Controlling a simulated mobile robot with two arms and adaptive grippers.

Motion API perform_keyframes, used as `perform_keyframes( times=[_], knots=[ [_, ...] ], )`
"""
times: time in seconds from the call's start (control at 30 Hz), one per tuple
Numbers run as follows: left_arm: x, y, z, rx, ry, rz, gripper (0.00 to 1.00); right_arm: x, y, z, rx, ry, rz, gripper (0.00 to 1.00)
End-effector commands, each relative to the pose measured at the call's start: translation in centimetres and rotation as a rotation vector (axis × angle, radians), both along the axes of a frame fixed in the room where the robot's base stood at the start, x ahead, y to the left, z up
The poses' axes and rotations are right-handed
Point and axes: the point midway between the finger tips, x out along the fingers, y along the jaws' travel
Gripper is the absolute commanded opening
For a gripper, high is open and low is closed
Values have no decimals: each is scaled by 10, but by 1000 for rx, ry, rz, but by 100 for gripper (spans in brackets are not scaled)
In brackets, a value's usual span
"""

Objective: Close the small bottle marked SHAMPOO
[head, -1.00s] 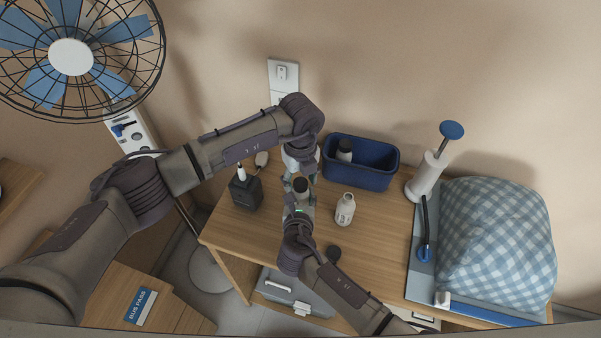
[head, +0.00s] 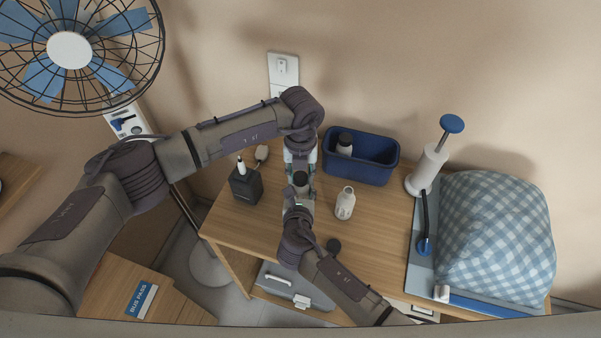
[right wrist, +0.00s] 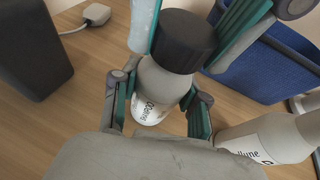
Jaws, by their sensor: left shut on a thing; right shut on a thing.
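A white bottle with a dark cap (right wrist: 187,40) stands upright between both grippers; its label is partly hidden and I cannot read it surely. My right gripper (right wrist: 158,105) is shut on the bottle's body (right wrist: 160,88). My left gripper (head: 300,172) is shut on the dark cap from the far side, its fingers on either side of it in the right wrist view. A second white bottle (head: 345,204) stands just to the right, with no dark cap on its neck. It also shows in the right wrist view (right wrist: 268,138), its top cut off.
A small dark round piece (head: 333,245) lies on the wooden table (head: 380,235). A blue bin (head: 372,172) holds a dark-capped bottle (head: 345,143). A black box (head: 246,187) stands left. A white pump (head: 428,165) and a checked bundle (head: 495,235) are at right.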

Motion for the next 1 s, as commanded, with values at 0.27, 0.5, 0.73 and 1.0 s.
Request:
perform_keyframes(
  times=[0.27,0.5,0.73,1.0],
  knots=[
    [1,1,0,4,-1,-690,0,0,-1,0,0,0,-1,0],
    [1,2,0,5,1,-1276,0,0,-1,0,-1,0,-2,0],
    [1,1,-1,4,0,-1636,0,0,-1,0,-1,0,-2,0],
    [1,1,-1,3,-1,-1630,61,0,-1,0,-1,0,-2,0]
  ],
)
